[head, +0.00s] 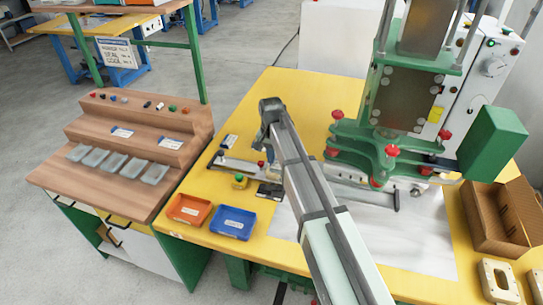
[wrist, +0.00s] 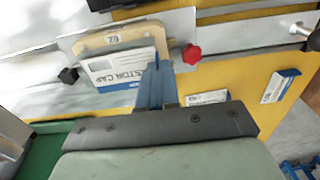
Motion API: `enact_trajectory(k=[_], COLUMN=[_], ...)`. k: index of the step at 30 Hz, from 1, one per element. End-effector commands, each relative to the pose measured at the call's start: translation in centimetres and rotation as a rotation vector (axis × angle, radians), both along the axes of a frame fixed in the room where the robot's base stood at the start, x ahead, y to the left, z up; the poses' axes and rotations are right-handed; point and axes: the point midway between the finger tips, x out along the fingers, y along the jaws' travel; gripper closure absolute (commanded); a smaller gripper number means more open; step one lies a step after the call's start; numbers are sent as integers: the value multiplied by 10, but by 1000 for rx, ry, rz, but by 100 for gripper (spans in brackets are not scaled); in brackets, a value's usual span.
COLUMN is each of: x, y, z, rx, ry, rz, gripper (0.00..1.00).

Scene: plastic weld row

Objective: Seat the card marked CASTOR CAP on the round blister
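The card marked CASTOR CAP (wrist: 116,74) shows in the wrist view, white with a blue lower edge. Part of its lettering is hard to read. My gripper (wrist: 156,72) has its blue fingers close together at the card's right edge and looks shut on it. I cannot tell whether the card touches the nest. The round blister is not visible; the card covers much of the nest. In the head view my gripper (head: 263,142) hangs over the table's left part, its fingertips hardly visible.
Other cards lie on the yellow table (head: 205,215), one showing in the wrist view (wrist: 280,86). A red knob (wrist: 191,54) is right of the nest. The green press (head: 385,150) stands right of my arm. Orange (head: 189,210) and blue trays (head: 233,222) lie front left.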

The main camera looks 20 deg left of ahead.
Motion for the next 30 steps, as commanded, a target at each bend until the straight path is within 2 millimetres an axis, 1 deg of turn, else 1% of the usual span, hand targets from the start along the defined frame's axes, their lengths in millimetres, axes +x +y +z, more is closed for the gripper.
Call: enact_trajectory(k=[19,28,30], x=[0,0,0], y=[0,0,0], z=[-10,-11,-11], rx=[0,0,0], ry=[0,0,0], rz=[0,0,0], gripper=[100,100,94])
